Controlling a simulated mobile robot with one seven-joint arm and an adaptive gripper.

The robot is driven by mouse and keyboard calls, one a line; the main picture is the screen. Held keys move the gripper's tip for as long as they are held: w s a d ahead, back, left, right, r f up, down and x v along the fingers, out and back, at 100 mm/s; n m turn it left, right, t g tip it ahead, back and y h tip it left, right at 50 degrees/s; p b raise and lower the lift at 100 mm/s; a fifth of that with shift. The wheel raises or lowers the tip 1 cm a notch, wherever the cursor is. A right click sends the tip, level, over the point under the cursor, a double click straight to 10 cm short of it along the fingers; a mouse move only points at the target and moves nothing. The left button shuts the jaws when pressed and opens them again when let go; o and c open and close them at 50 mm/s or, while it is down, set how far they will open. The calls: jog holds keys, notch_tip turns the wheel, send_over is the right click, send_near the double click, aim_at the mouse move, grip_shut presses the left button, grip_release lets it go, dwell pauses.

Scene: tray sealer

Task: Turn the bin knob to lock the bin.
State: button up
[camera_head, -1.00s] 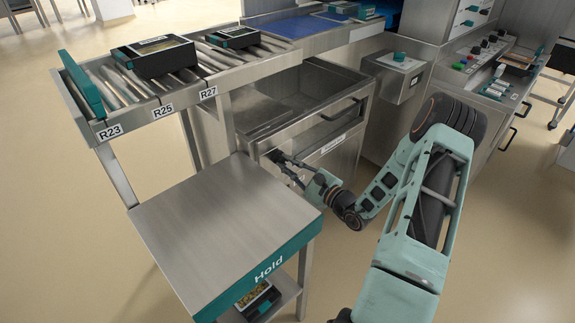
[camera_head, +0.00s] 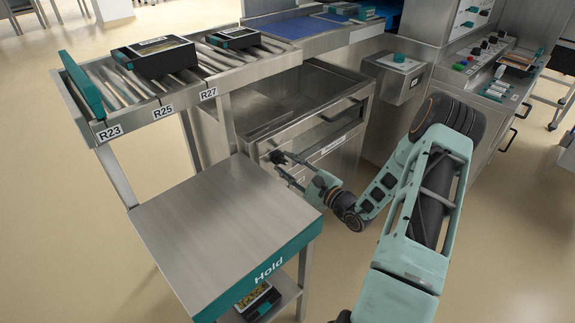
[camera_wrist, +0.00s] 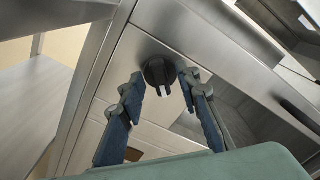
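The bin knob (camera_wrist: 158,72) is a dark round knob with a raised grip bar, on a steel front panel in the wrist view. In the head view the knob (camera_head: 277,157) is small, at the left of the steel cabinet front. My gripper (camera_wrist: 160,82) is open, with one finger on each side of the knob and nothing held. The fingertips look close to the knob; I cannot tell whether they touch it. My gripper (camera_head: 287,165) also shows in the head view, reaching from the right. The steel bin (camera_head: 350,92) has an open top.
The steel "Hold" table (camera_head: 215,220) stands just left of my gripper. A roller conveyor (camera_head: 130,88) with black trays is above left. The bin's dark handle (camera_head: 340,112) is close by.

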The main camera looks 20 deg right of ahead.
jog(key=shift+s, duration=0.1)
jog(key=v, duration=1.2)
